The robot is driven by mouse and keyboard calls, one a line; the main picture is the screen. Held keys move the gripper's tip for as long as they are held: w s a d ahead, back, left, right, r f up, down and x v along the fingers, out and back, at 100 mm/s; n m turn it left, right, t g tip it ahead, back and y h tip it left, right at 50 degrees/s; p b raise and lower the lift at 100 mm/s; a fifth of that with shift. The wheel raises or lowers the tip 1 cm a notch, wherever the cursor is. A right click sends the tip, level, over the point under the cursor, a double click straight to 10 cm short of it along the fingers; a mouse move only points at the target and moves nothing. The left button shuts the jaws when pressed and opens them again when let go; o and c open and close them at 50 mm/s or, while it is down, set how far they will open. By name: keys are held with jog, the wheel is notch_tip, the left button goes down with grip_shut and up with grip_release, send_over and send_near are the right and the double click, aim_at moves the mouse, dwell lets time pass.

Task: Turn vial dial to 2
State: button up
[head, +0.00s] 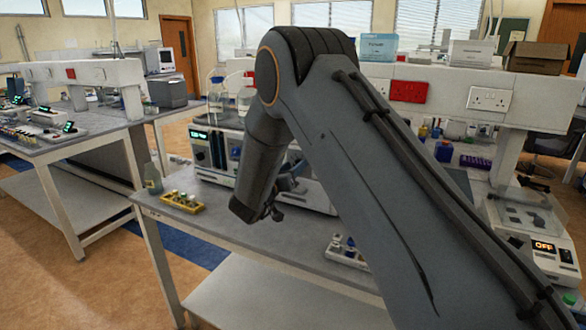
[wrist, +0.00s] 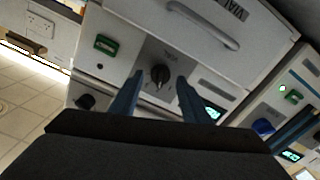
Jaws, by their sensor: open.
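The vial dial is a round black knob (wrist: 160,76) on the grey front panel of a machine, below a handle and a label that reads "VIAL" in the wrist view. Small marks surround the knob, but they are too small to read. My gripper (wrist: 157,88) is open, with its two blue fingers on either side of and just below the knob in the picture. I cannot tell whether they touch it. In the head view my arm hides the dial, and my gripper (head: 287,184) shows only partly in front of the machine (head: 215,150).
In the head view a yellow vial rack (head: 182,202) and a bottle (head: 152,178) stand on the bench's left end.

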jog(key=b+v, duration=0.2)
jog(key=v, duration=0.5)
jog(key=shift+s+a, duration=0.2)
jog(key=shift+s, duration=0.15)
